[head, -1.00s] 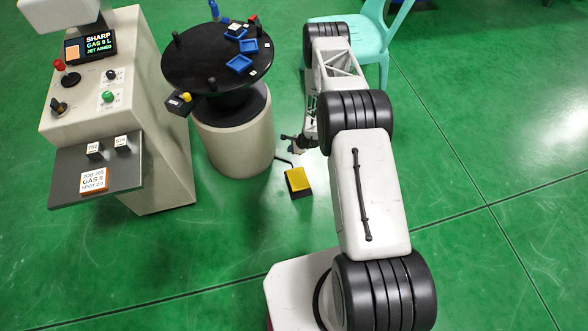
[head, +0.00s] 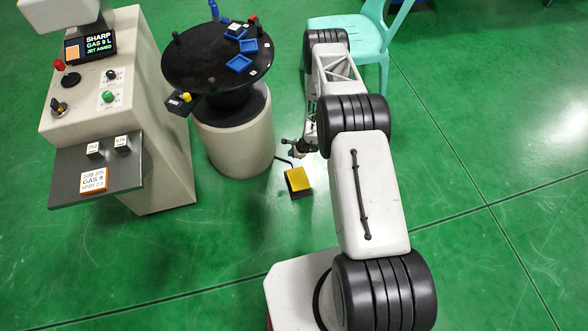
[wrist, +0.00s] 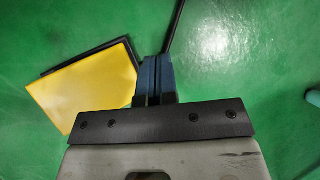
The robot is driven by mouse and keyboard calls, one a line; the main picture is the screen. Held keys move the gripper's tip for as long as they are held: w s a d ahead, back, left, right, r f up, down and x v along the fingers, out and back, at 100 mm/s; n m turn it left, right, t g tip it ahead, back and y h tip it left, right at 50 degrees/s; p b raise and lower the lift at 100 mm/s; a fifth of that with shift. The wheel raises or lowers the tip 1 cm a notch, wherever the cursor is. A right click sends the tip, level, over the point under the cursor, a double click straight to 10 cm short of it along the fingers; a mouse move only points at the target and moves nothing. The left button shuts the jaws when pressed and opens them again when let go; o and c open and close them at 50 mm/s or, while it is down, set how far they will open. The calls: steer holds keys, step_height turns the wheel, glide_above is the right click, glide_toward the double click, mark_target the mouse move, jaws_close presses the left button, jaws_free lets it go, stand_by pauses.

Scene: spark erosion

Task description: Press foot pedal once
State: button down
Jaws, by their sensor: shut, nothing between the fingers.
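The foot pedal (head: 298,180) is a yellow plate on a dark base, lying on the green floor right of the round table's pedestal. A dark cable runs from its back. My gripper (head: 290,142) is small in the head view, a little behind the pedal. In the wrist view the yellow pedal (wrist: 88,87) is to the left of my gripper (wrist: 154,62), whose blue fingers are together and empty. From the wrist view I cannot tell the height of the fingertips above the floor.
A round black table (head: 190,68) on a pale pedestal holds blue trays. A control console (head: 120,95) with a grey shelf stands at the left. A mint-green chair (head: 372,45) stands behind my arm. The floor in front of the pedal is clear.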

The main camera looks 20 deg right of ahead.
steer(key=shift+s+f, duration=0.4)
steer(key=shift+f, duration=0.75)
steer(key=shift+s+f, duration=0.4)
steer(key=shift+f, duration=0.7)
steer(key=shift+s+f, duration=0.4)
steer(key=shift+f, duration=0.75)
steer(key=shift+f, duration=0.2)
steer(key=shift+s+f, duration=0.15)
steer(key=shift+f, duration=0.05)
steer(key=shift+s+f, duration=0.1)
steer(key=shift+f, duration=0.2)
stand_by(0.5)
